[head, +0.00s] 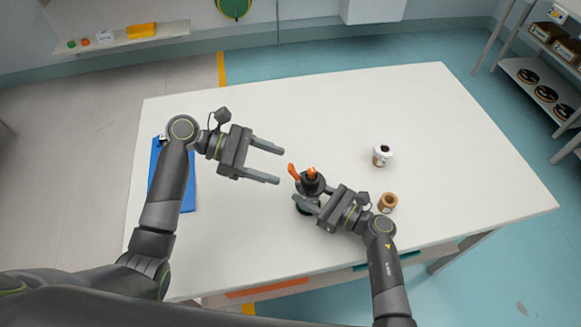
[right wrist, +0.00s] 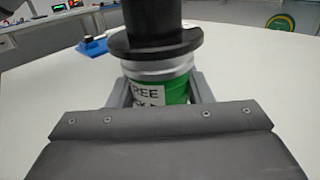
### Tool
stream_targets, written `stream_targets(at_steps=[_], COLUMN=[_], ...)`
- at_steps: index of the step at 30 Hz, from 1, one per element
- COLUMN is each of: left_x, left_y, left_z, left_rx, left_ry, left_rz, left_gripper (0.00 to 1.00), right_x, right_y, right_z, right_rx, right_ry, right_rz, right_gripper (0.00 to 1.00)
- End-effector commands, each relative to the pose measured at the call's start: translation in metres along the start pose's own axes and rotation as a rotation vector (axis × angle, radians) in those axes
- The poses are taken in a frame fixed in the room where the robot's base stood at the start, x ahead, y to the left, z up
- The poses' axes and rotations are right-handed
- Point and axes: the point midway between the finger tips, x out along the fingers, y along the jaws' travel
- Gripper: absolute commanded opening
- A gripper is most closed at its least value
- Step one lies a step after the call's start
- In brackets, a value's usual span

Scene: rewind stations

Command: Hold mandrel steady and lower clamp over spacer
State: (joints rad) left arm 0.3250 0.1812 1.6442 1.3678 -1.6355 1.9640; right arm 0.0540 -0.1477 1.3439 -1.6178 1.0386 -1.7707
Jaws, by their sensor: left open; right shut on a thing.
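The mandrel stack stands on the white table in the head view, with a black flanged part (head: 313,187) and an orange tip (head: 311,173) on top. An orange lever (head: 293,172) rises at its left side; I take it for part of the clamp. My right gripper (head: 310,202) is shut around the stack's lower part. The right wrist view shows a green labelled body (right wrist: 160,92) between its fingers, with a silver ring (right wrist: 158,68) and black flange (right wrist: 155,42) above. My left gripper (head: 281,165) is open and empty, left of the lever. I cannot tell the spacer apart.
A white roll with a dark centre (head: 382,154) and a brown spool (head: 387,203) stand on the table (head: 440,130) to the right. The far middle of the table is clear.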

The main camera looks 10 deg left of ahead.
Motion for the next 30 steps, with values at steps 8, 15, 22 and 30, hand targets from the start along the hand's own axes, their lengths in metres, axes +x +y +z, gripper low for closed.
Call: stream_targets(at_steps=[8, 15, 22, 30], left_x=[-0.035, -0.041, -0.041, -0.041], left_y=[0.0, 0.0, 0.0, 0.0], left_z=[0.0, 0.001, 0.001, 0.001], left_rx=[0.001, 0.001, 0.001, 0.001], left_ry=[0.0, -0.002, -0.002, -0.001], left_rz=[0.001, 0.0, 0.0, 0.0], left_gripper=[0.63, 0.63, 0.63, 0.63], right_x=[0.0, 0.0, 0.0, 0.0], right_y=[0.0, 0.0, 0.0, 0.0], right_z=[0.0, 0.0, 0.0, 0.0], right_rx=[0.0, 0.0, 0.0, 0.0], right_ry=[0.0, 0.0, 0.0, 0.0], right_rz=[0.0, 0.001, 0.001, 0.001], right_gripper=[0.16, 0.16, 0.16, 0.16])
